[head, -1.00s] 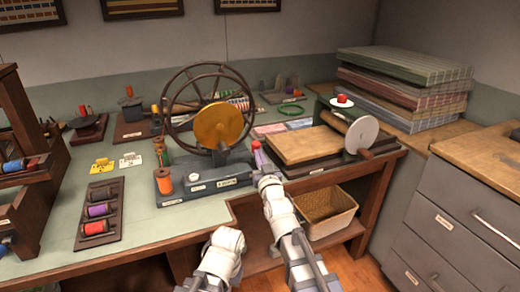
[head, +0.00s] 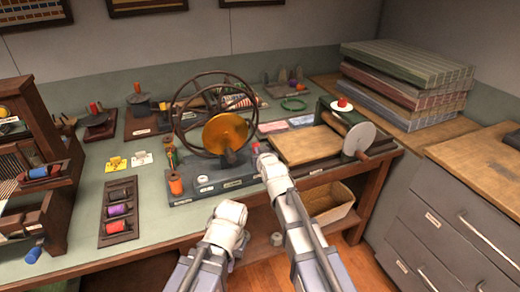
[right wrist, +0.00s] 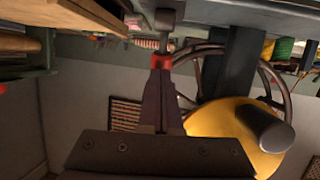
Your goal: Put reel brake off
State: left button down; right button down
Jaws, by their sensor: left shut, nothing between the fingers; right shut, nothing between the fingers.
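The reel stand has a dark spoked wheel (head: 215,78), a yellow disc (head: 226,131) and a grey base (head: 207,188) on the green bench. My left gripper (head: 231,211) is shut and empty, low in front of the bench edge, apart from the stand.
An orange spool (head: 176,185) stands on the base's left end. A wooden board with a white round disc (head: 359,141) lies to the right. A spool tray (head: 118,235) and a dark wooden rack (head: 50,130) are at the left. A wicker basket (head: 325,203) sits below the bench.

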jog(key=shift+w+a, duration=0.1)
jog(key=shift+w, duration=0.15)
dwell(0.5)
jog(key=shift+s+r, duration=0.1)
jog(key=r+p+v, duration=0.1)
jog(key=p+v, duration=0.5)
jog(key=v, duration=0.7)
jog(key=shift+s+r, duration=0.2)
jog(key=shift+r, duration=0.05)
